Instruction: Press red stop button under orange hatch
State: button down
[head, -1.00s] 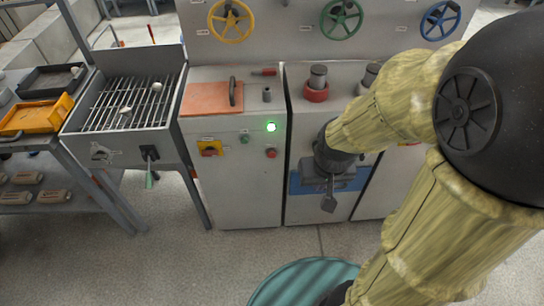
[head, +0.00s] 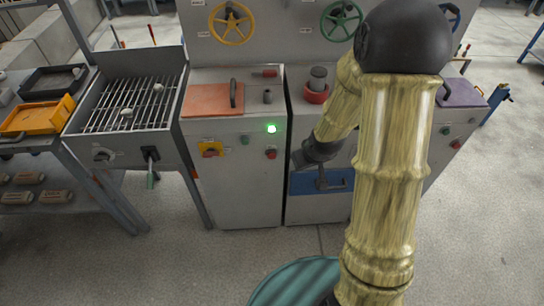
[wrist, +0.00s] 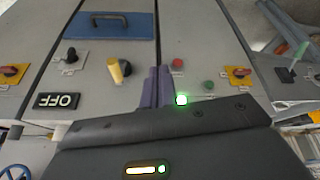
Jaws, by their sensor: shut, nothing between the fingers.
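The orange hatch (head: 205,99) lies closed, with a dark handle, on top of the left cabinet. On that cabinet's front, below the hatch, is a red button (head: 271,154), right of a green button (head: 245,140) and under a lit green lamp (head: 271,128). My gripper (head: 298,161) is in front of the cabinets, just right of the red button in the head view. In the wrist view my gripper (wrist: 158,72) is shut and empty. There the red button (wrist: 178,91) shows right beside the fingers, with the green button (wrist: 209,86) farther right. I see no contact.
A red-and-yellow rotary switch (head: 211,148) is left on the same front. The neighbouring cabinet has a blue panel with a handle (wrist: 112,25), a yellow lever (wrist: 116,70) and an OFF plate (wrist: 60,100). A grill-topped bench (head: 128,105) stands left. The floor in front is mostly clear.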

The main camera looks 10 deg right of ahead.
aim_at(272, 156)
jog(key=w+a+f+t+y+p, duration=0.1)
jog(key=w+a+f+t+y, duration=0.1)
jog(key=f, duration=0.8)
jog(key=w+a+f+n+t+y+p, duration=0.1)
jog(key=w+a+f+t+y, duration=0.2)
jog(key=f, duration=0.8)
jog(key=shift+w+a+y, duration=0.8)
jog(key=shift+w+a, duration=0.5)
jog(key=shift+w, duration=0.1)
jog(key=shift+w, duration=0.15)
jog(key=w+b, duration=0.3)
jog(key=w, duration=0.5)
jog(key=shift+w+d, duration=0.15)
jog(key=shift+w, duration=0.1)
jog(key=shift+w, duration=0.1)
jog(key=shift+w+b, duration=0.3)
jog(key=shift+b, duration=0.2)
